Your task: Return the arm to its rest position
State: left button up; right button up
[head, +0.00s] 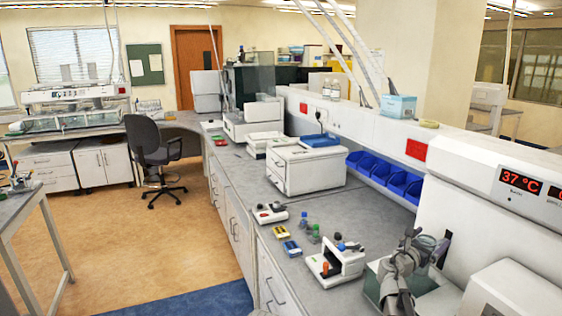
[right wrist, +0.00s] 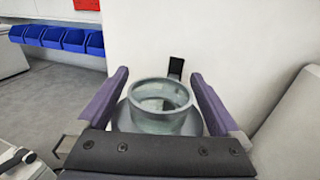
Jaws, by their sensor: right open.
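My right arm reaches up at the lower right of the head view, with its gripper (head: 430,246) in front of the white housing along the wall. In the right wrist view the two purple fingers of this gripper (right wrist: 160,76) stand wide apart. A grey-green round open vessel (right wrist: 150,123) shows between and below the fingers. Gaps show on both sides of it, so the fingers do not look closed on it. What it rests on is hidden by the gripper body. My left gripper is not in view.
A white instrument (head: 337,262) stands left of my right arm, with small coloured caps and blocks (head: 291,248) beyond it. A white rounded device (head: 515,290) is close on the right. Blue bins (head: 385,175) line the wall. Grey bench surface (head: 360,213) is clear behind the instrument.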

jog(key=shift+f, duration=0.1)
jog(key=shift+s+a, duration=0.15)
jog(key=v, duration=0.7)
jog(key=x, duration=0.7)
jog(key=shift+w, duration=0.25)
notch_tip(320, 180, up, 8)
jog(key=p, duration=0.8)
jog(key=shift+s, duration=0.1)
